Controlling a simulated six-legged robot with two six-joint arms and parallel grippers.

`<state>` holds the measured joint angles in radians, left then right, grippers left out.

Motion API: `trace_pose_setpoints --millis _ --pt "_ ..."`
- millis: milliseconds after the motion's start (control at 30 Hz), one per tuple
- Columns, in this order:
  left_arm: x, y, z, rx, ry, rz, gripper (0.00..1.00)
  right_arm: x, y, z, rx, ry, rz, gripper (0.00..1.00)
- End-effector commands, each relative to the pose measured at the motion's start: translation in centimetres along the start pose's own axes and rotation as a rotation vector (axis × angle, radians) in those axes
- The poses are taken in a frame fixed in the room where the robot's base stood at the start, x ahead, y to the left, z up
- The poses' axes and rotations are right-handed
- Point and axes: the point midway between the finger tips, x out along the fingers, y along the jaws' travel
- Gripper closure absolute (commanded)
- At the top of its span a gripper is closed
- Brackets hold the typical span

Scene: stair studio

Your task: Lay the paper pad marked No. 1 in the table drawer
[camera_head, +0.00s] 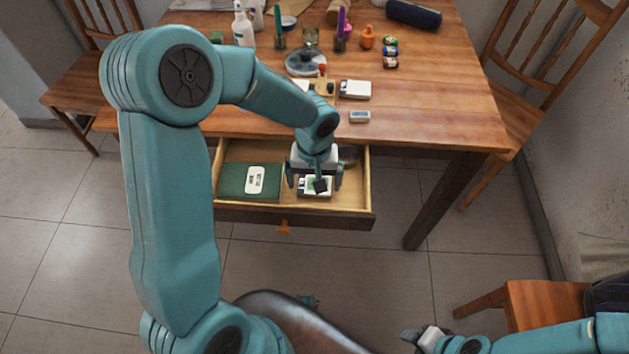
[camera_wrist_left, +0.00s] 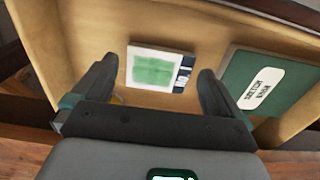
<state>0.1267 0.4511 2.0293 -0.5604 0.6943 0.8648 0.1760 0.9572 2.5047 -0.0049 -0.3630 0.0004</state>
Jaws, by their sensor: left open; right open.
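The table drawer (camera_head: 292,219) is pulled out. A small white pad with a green face (camera_head: 318,183) lies in it, right of the green sketch book. My right gripper (camera_head: 425,338) is open and empty, low at the right, away from the table.
The green sketch book (camera_head: 233,182) fills the drawer's left part. A dark rounded thing sits at the back right of the drawer, partly hidden. Chairs stand on both sides.

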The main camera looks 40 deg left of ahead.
Motion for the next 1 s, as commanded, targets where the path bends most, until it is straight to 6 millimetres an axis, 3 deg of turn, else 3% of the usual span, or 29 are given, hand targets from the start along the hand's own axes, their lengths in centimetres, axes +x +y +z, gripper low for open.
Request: trace_pose_setpoints --millis 200,400,600,1000 --pt "-5.7 0.1 -0.1 0.000 0.005 0.003 0.00 -1.0 -0.4 0.0 0.000 0.000 0.000 0.57" --pt "-9.1 0.1 0.0 0.000 0.003 0.003 0.00 -1.5 -0.5 0.0 0.000 0.000 0.000 0.57" --pt "-10.3 0.0 0.0 0.000 0.000 0.001 0.00 -1.6 -0.6 0.0 0.000 0.000 0.000 0.57" --pt "-10.3 0.0 0.0 0.000 -0.001 0.001 0.00 -1.6 -0.6 0.0 0.000 0.000 0.000 0.57"
